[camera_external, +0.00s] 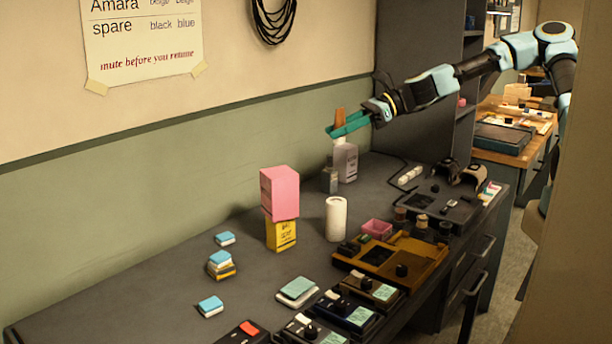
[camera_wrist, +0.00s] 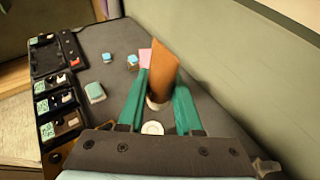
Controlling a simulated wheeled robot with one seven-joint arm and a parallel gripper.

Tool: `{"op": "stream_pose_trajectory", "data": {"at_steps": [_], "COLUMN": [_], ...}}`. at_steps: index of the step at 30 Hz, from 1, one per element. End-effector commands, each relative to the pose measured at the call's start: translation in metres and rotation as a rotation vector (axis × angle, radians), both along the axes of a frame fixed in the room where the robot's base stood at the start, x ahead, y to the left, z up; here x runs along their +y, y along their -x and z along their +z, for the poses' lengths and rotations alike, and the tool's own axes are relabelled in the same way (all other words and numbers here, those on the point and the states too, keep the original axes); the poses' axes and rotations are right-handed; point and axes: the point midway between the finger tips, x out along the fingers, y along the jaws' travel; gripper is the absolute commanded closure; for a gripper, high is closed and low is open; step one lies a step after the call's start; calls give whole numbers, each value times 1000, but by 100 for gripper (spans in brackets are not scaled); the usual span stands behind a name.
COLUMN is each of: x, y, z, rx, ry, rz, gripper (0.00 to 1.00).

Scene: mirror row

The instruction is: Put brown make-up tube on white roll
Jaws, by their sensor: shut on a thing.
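The brown make-up tube (camera_wrist: 165,72) is between the two green fingers of my gripper (camera_wrist: 160,105) in the wrist view, leaning a little. In the external view the tube (camera_external: 339,118) stands up from my gripper (camera_external: 346,127), which is shut on it high above the back of the desk. The white roll (camera_external: 336,219) stands upright on the desk, lower and nearer the camera than my gripper, well apart from the tube. In the wrist view two pale round shapes show between and below the fingers; I cannot tell which is the roll.
A pink box (camera_external: 280,192) sits on a yellow box (camera_external: 281,234) left of the roll. A brown tray (camera_external: 420,252) and a pink bin (camera_external: 377,228) are right of the roll. Several devices line the front edge.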

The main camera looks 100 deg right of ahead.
Motion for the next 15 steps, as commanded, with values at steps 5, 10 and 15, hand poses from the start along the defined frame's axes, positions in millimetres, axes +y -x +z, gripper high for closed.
{"op": "stream_pose_trajectory", "data": {"at_steps": [5,10,15], "x": [3,3,4], "y": [-3,-3,-3], "z": [-29,-47,-74], "rx": [-1,-1,-1], "ry": [-8,-7,-10], "rz": [5,7,7], "gripper": [100,100,100]}}
